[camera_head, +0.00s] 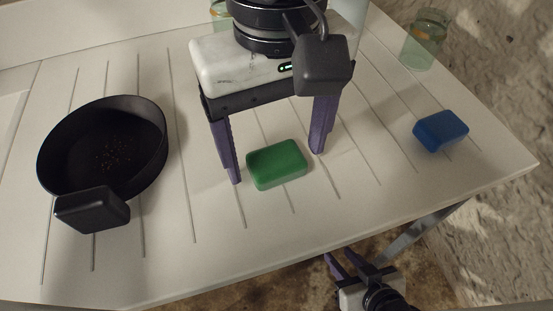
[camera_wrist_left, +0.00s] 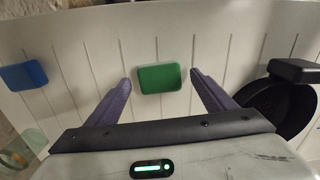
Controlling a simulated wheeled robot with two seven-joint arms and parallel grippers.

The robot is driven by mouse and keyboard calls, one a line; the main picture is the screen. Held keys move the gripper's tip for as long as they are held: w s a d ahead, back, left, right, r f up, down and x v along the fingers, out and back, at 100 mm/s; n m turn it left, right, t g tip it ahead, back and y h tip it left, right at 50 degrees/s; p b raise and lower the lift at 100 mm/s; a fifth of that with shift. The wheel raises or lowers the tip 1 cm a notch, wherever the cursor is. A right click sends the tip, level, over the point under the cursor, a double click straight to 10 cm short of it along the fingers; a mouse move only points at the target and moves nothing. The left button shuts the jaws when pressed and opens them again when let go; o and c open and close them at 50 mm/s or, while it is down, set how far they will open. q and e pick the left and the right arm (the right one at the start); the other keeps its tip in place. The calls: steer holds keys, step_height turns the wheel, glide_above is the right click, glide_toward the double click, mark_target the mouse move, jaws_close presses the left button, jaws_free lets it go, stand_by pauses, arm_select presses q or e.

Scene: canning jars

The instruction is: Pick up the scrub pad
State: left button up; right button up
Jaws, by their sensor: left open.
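A green pad (camera_head: 278,164), a rounded block that looks like the scrub pad, lies flat on the white slatted table. It also shows in the left wrist view (camera_wrist_left: 164,78). My left gripper (camera_head: 276,168) is open, pointing down, with its purple fingers on either side of the green pad and visible gaps to it. In the left wrist view the pad sits between the fingertips, a little beyond them. I cannot tell the exact fingertip height. My right gripper (camera_head: 341,256) is low, beyond the table's front edge, with its fingers apart and empty.
A black pan (camera_head: 60,150) with small crumbs stands on the left, its handle toward the front. A blue pad (camera_head: 441,130) lies on the right. A glass jar (camera_head: 425,38) stands at the back right; another is partly hidden behind my left arm. The front middle is clear.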

mark_target(276, 158)
arm_select(q)
steer(key=shift+f, duration=0.3)
steer(key=c, duration=1.2)
steer(key=shift+o, duration=0.2)
step_height(276, 158, up, 10)
steer(key=p, duration=0.1)
